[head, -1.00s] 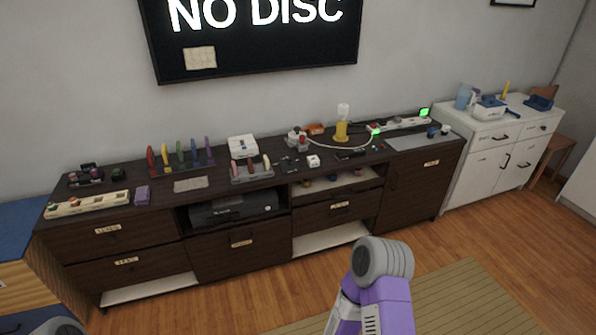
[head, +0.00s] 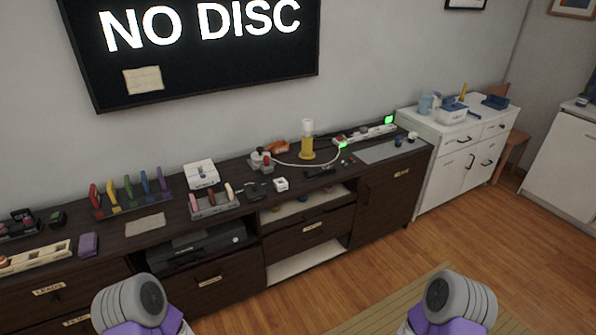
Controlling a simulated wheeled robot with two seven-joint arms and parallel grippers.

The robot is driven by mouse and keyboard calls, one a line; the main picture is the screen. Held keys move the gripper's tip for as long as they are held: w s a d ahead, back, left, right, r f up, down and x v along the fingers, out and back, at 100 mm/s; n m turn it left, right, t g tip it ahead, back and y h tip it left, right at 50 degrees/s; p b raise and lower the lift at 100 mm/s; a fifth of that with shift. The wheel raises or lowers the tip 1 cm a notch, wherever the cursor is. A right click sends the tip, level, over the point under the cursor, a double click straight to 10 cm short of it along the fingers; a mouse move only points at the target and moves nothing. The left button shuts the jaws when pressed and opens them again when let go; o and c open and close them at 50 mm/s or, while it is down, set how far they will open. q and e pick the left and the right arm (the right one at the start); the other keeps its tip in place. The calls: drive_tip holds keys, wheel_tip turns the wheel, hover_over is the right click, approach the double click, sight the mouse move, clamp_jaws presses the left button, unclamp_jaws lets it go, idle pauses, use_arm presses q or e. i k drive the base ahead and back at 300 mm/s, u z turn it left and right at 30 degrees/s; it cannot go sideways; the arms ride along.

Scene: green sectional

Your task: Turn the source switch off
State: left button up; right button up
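A white power strip (head: 366,134) lies at the back right of the dark cabinet top, with a green light glowing at each end. A white cable runs left from it to a small white-and-red device (head: 262,161). No label naming a source switch is readable, so I cannot tell which part it is. Only purple-and-grey parts of my two arms show at the bottom of the head view, well short of the cabinet. Neither gripper's fingers are visible.
The dark cabinet (head: 380,187) also holds a yellow lamp (head: 307,143), a coloured rack (head: 132,196), a white box (head: 201,174) and a grey mat (head: 380,153). A white cabinet (head: 458,170) stands to its right. Wooden floor in front is clear, with a striped rug (head: 395,309).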

sight(255, 185)
drive_tip(key=z, duration=0.1)
drive_tip(key=i, duration=0.85)
drive_tip(key=u, duration=0.3)
